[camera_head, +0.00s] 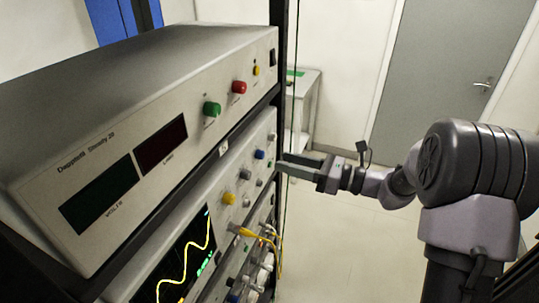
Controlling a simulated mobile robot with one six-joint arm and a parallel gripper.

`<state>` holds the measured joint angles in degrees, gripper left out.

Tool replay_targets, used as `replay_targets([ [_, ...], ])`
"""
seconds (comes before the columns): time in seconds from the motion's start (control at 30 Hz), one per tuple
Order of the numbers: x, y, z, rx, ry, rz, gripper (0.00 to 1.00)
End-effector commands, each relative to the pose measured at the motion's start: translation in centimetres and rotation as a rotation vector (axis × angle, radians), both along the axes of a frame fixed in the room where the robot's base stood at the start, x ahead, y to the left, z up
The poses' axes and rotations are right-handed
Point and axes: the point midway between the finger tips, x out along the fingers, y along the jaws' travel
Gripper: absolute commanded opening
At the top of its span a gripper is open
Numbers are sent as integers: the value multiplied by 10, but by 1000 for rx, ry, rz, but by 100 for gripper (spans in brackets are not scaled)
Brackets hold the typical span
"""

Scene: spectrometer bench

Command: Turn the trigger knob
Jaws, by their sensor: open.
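The oscilloscope (170,248) sits in the rack below the power supply, its screen showing a yellow wave. Its front panel carries a yellow knob (229,198), a grey knob (245,173), a blue knob (259,154) and small parts near the right edge. The labels are too small to read, so I cannot tell which is the trigger knob. My gripper (281,164) reaches in from the right, its fingers open and pointing left. The fingertips are close to the panel's right end, near the blue knob. No knob shows between them; contact is unclear.
The power supply (90,160) above has a green knob (211,109) and a red knob (239,87). Yellow cables (262,237) hang from the lower panel. Floor is free below my arm; a grey door (445,80) stands behind.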

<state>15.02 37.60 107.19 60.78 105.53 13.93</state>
Motion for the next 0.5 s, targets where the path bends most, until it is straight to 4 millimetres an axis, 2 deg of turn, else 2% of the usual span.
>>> replay_targets([
  [0.1, 9, 27, 1, 0, 0, 4, 42],
  [0.2, 14, 41, 1, -1, -1, 3, 42],
  [0.33, 18, 50, 0, -2, 0, 2, 42],
  [0.5, 19, 53, 1, -1, -1, 1, 42],
])
